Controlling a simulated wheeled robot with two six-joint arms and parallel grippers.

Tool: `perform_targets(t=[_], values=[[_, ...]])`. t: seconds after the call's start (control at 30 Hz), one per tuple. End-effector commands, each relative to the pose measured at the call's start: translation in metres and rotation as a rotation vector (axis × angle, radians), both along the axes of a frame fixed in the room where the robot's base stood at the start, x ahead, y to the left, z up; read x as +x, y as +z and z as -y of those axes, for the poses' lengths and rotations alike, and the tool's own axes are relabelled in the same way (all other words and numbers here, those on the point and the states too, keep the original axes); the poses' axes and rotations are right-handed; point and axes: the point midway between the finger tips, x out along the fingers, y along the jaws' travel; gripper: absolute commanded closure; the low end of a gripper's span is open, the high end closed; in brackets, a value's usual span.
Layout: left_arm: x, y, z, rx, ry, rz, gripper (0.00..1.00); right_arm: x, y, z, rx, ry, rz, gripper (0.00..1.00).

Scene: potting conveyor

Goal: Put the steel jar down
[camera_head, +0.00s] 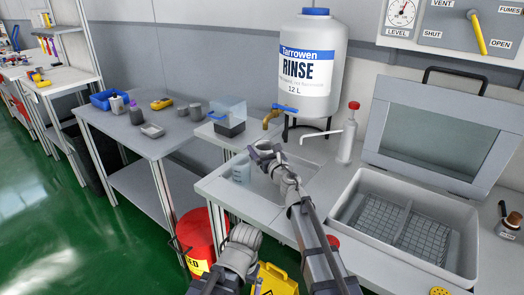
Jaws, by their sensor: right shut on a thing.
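My right gripper (262,153) is above the sink basin in the counter, just below the brass tap of the rinse tank. It is shut on a small grey metallic thing, taken as the steel jar; the gripper and wrist hide most of it, so its tilt cannot be told. My left arm shows only as grey links at the bottom centre; its gripper is not in view.
A translucent beaker (241,171) stands at the sink's left side. The rinse tank (311,65), a red-topped dispenser (348,135) and an open-lidded bath (405,228) flank the sink. The grey side table (151,145) holds several small things, with free room at its front.

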Motion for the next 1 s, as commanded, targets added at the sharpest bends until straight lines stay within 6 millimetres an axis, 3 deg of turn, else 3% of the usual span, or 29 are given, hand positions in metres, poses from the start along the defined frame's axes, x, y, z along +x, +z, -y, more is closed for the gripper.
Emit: perform_targets(t=[0.2, 0.23, 0.33, 0.73, 1.0], values=[[0.000, -0.004, 0.000, 0.000, 0.000, 0.000, 0.00, 0.000, -0.004, 0.000, 0.000, 0.000, 0.000, 0.78], [0.000, -0.003, 0.000, 0.000, 0.000, 0.000, 0.00, 0.000, -0.003, 0.000, 0.000, 0.000, 0.000, 0.12], [0.000, -0.002, 0.000, 0.000, 0.000, 0.000, 0.00, 0.000, -0.002, 0.000, 0.000, 0.000, 0.000, 0.01], [0.000, 0.003, 0.000, 0.000, 0.000, 0.000, 0.00, 0.000, 0.003, 0.000, 0.000, 0.000, 0.000, 0.00], [0.000, 0.001, 0.000, 0.000, 0.000, 0.000, 0.00, -0.037, 0.001, 0.014, 0.000, 0.000, 0.000, 0.00]])
